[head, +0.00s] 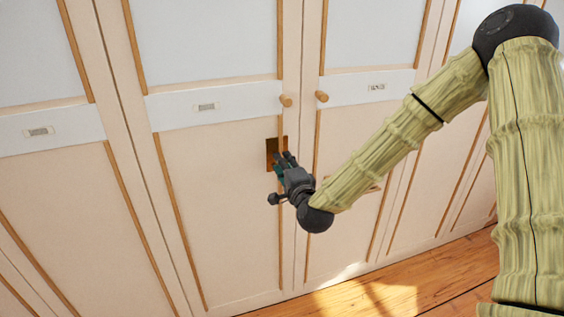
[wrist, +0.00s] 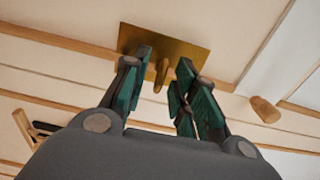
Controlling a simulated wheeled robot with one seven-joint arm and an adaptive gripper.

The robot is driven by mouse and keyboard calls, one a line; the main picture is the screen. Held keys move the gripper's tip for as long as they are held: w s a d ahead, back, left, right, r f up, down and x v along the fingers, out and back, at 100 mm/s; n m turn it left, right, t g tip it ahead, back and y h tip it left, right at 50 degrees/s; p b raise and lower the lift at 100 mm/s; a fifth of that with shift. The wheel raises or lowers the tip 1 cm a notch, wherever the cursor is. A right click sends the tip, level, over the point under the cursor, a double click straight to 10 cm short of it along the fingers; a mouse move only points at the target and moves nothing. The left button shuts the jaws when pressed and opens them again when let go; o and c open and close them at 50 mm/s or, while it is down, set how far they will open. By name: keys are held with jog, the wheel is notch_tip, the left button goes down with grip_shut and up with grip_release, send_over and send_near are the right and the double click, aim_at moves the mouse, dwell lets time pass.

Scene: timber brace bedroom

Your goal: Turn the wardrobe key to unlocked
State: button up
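The wardrobe key (wrist: 162,74) shows in the wrist view as a small brass-coloured piece standing out from a brass plate (wrist: 200,54). The plate also shows in the head view (head: 270,148), on the wardrobe door (head: 225,180) left of the middle seam. My gripper (head: 286,160) is in front of the plate and hides part of it and the key. In the wrist view my gripper (wrist: 163,64) is open, with one finger on each side of the key. Gaps show between the key and both fingers. I cannot tell which setting the key is at.
Two round wooden knobs, a left one (head: 286,100) and a right one (head: 322,96), stick out above the plate. The right one is clear of my gripper. Thin wooden strips edge the door panels. The wooden floor (head: 400,295) is clear where it shows.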

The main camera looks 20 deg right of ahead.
jog(key=shift+w, duration=0.7)
grip_shut()
